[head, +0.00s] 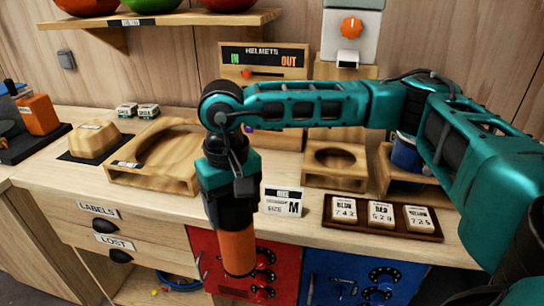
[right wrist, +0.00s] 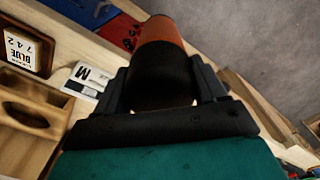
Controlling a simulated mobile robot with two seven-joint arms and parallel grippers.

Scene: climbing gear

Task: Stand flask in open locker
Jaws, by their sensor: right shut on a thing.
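My right gripper (head: 232,208) is shut on an orange flask with a black end (head: 238,252). In the head view the flask hangs below the gripper, nearly upright, in front of the counter's front edge. In the right wrist view the black end of the flask (right wrist: 160,75) is between the fingers. A red locker front (head: 204,258) with dark dials is behind the flask and partly hidden by it. A blue locker front (head: 345,280) is to its right. No open locker door is clear to see. My left gripper is out of view.
On the counter stand a wooden ring stand (head: 120,175), a white card marked M (head: 283,201) and a dark tray (head: 385,228) with number cards. A low open shelf (head: 135,290) with a blue coil is left of the red locker. My right arm crosses above the counter.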

